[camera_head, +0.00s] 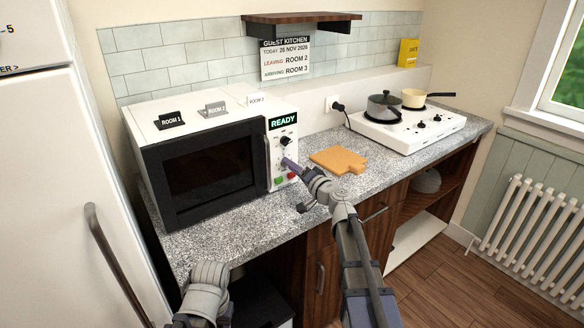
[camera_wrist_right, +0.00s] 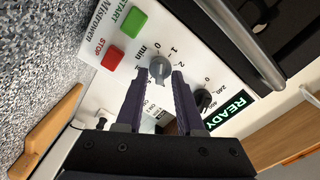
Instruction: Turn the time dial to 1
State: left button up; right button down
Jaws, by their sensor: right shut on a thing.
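The white microwave (camera_head: 268,108) with a black door stands on the counter. Its grey time dial (camera_wrist_right: 159,68) is on the control panel, under "min" and small numbers, next to the green START button and red STOP button. My right gripper (camera_head: 288,163) is at the panel. In the wrist view my right gripper (camera_wrist_right: 160,78) has its dark fingers on either side of the dial, shut on it. I cannot tell which number the dial points to. In the head view the fingers partly hide the dial. My left gripper is not in view; only a left arm link shows low down.
A black dial (camera_wrist_right: 203,99) sits beside the time dial, below the green READY display (camera_head: 283,120). An orange cutting board (camera_head: 338,160) lies right of the microwave. A white hob (camera_head: 405,128) with two pots stands farther right. A fridge stands at left.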

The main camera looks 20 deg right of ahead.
jog(key=m, duration=0.6)
jog(key=shift+f, duration=0.15)
dwell(0.4)
jog(key=c, duration=0.9)
grip_release()
jog(key=v, duration=0.7)
jog(key=shift+s+d, duration=0.2)
jog(key=shift+s, duration=0.15)
